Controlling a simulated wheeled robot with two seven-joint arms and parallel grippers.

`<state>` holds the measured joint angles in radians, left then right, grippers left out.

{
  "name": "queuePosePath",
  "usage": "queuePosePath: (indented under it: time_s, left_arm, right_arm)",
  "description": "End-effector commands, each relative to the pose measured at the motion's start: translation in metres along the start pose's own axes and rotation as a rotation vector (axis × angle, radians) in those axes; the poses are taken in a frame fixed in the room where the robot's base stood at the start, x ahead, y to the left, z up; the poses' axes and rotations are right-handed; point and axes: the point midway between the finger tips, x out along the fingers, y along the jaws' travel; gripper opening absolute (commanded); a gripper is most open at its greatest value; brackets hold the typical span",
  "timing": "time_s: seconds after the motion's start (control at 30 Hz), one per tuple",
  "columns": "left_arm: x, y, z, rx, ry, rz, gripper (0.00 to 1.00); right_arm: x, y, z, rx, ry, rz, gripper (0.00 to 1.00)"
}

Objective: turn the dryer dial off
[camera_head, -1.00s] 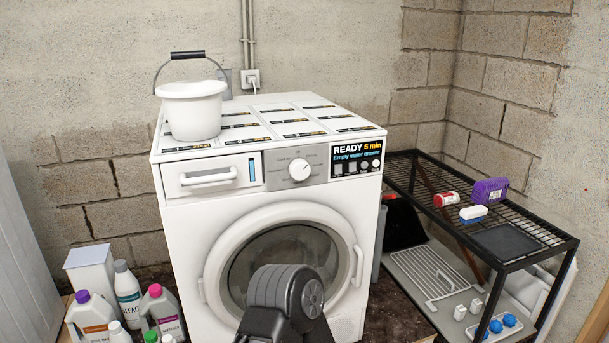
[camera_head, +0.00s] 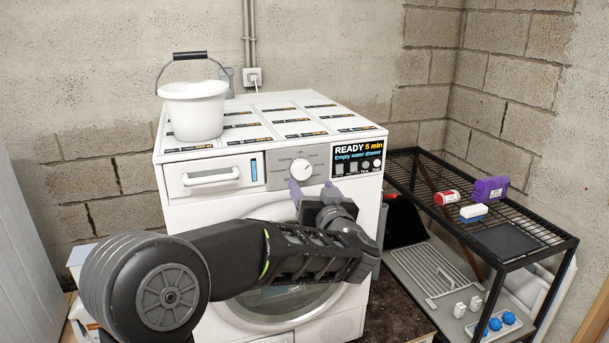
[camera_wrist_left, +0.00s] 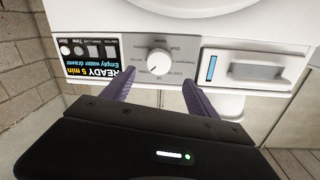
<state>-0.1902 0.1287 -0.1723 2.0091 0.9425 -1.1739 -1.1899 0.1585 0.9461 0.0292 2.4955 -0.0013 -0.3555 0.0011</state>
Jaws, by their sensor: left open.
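The dryer (camera_head: 200,215) is white with a front control panel. Its dial (camera_head: 301,169) is a round white knob on a grey plate, between the water drawer and the lit display (camera_head: 359,158), which reads "READY 5 min, Empty water drawer". My left gripper (camera_head: 312,190) is open just below the dial, its purple fingers pointing up at the panel. In the left wrist view, upside down, the dial (camera_wrist_left: 159,62) lies beyond and between the two spread fingertips (camera_wrist_left: 158,78), with nothing held. My left arm hides much of the dryer door. My right gripper is not in view.
A white bucket (camera_head: 193,112) stands on the dryer top. The drawer handle (camera_head: 210,178) sticks out left of the dial. A black wire rack (camera_head: 420,178) with a red-and-white can and purple bottle stands at right.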

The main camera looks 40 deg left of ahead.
Motion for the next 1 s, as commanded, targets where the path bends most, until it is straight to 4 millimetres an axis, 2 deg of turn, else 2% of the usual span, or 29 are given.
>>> queuePosePath:
  time_s: [0.37, 0.53, 0.8, 1.0]
  left_arm:
    - [0.004, 0.001, 0.001, 0.001, -0.001, 0.001, 0.68]
    - [0.021, 0.001, 0.000, 0.002, -0.001, 0.001, 0.68]
    - [0.063, 0.001, 0.000, 0.002, 0.000, 0.002, 0.68]
    - [0.078, 0.001, 0.001, 0.002, 0.000, 0.002, 0.68]
  right_arm:
    - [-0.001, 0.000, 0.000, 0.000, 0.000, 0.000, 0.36]
    - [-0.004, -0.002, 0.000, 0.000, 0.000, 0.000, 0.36]
    - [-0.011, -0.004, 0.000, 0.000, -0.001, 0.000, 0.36]
    - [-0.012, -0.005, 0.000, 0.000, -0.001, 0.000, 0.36]
